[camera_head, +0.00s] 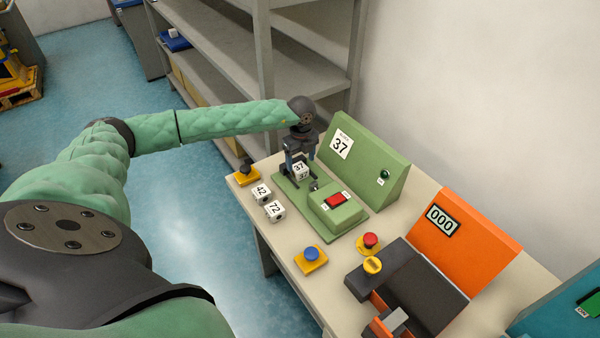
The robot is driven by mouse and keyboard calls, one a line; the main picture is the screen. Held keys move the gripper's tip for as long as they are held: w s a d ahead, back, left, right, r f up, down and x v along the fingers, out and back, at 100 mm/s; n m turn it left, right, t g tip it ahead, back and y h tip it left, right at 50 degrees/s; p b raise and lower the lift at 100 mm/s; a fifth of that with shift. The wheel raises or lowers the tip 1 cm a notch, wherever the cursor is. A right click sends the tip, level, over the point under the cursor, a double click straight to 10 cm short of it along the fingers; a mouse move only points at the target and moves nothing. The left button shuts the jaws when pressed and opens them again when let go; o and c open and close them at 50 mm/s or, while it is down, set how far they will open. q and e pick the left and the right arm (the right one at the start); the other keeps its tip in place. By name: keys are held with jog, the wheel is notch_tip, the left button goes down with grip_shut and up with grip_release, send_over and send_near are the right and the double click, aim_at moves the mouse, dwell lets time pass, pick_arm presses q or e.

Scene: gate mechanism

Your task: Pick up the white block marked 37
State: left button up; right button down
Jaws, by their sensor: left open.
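The white block marked 37 (299,171) is on the green base plate (318,214), toward its far left end. My left gripper (299,166) points down right over this block, with its dark fingers open at the block's sides. I cannot tell whether the fingers touch it. Two other white blocks, marked 42 (262,193) and 72 (274,210), sit on the table to the left of the green plate. My right gripper is not in view.
A green panel with a 37 label (341,145) stands behind the block. A red switch (336,199) sits on the green plate. A blue button (311,254), a red button (370,241) and an orange unit reading 000 (462,240) stand on the table (290,268). Grey shelves (225,40) are behind.

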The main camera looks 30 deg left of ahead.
aim_at(300, 171)
pick_arm(q)
jog(key=shift+f, duration=0.85)
jog(key=shift+s+f+b, duration=0.15)
jog(key=shift+f+b, duration=0.15)
jog(key=shift+f, duration=0.2)
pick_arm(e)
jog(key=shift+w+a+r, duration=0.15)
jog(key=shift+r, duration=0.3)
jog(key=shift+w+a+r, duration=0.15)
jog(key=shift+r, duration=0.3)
pick_arm(q)
jog(key=c, duration=1.3)
jog(key=shift+c, duration=0.2)
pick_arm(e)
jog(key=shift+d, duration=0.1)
pick_arm(q)
jog(key=shift+a+r, duration=0.1)
